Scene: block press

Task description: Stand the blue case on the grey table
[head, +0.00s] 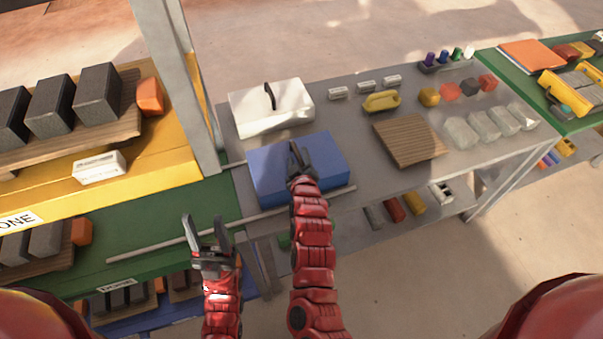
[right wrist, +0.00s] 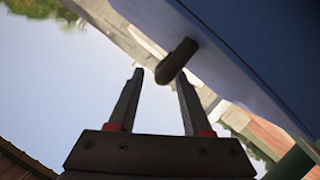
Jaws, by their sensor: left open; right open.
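The blue case (head: 262,180) is a flat box on the near left part of the grey table (head: 350,125). A dark handle (right wrist: 178,60) sticks out from the case's blue side (right wrist: 265,55) in the right wrist view. My right gripper (head: 297,150) is in front of the case in the head view and hides part of it. In the right wrist view its fingers (right wrist: 160,75) are open, with the handle at or just beyond their tips; I cannot tell if they touch. My left gripper (head: 208,225) is open and empty, left of and nearer than the case.
A white case (head: 272,110) with a dark handle lies behind the blue one. A wooden board (head: 409,140), yellow pieces (head: 381,101) and clear packets (head: 480,124) lie to the right.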

